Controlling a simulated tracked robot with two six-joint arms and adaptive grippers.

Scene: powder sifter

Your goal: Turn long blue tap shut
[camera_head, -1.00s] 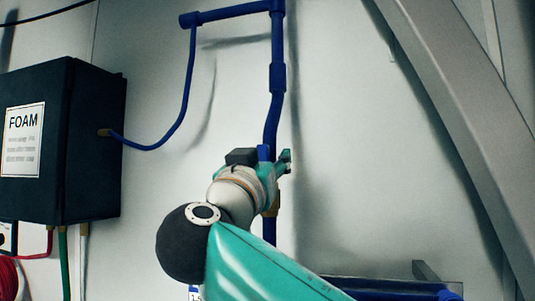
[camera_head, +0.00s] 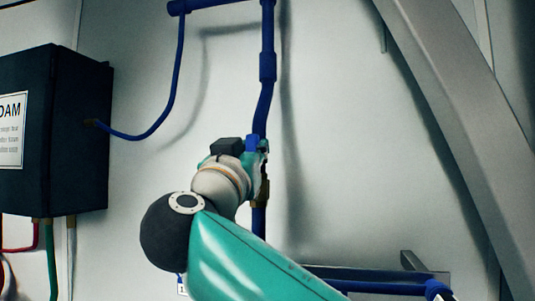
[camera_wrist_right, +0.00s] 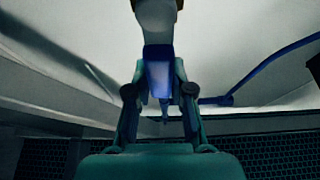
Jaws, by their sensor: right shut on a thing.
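The long blue tap handle (camera_wrist_right: 158,78) shows between the fingers of my right gripper (camera_wrist_right: 160,100) in the right wrist view. The gripper is shut on it. In the head view the right gripper (camera_head: 258,148) is at the vertical blue pipe (camera_head: 266,100), and a bit of the blue handle (camera_head: 251,144) shows beside it. A brass-coloured valve part (camera_head: 262,193) shows just below the gripper. My right arm hides part of the tap and pipe. My left gripper is not in view.
A dark box with a FOAM label (camera_head: 60,130) hangs on the wall at left, with a thin blue hose (camera_head: 178,80) from it. A grey slanted beam (camera_head: 460,130) stands at right. A blue horizontal pipe (camera_head: 380,288) runs low at right.

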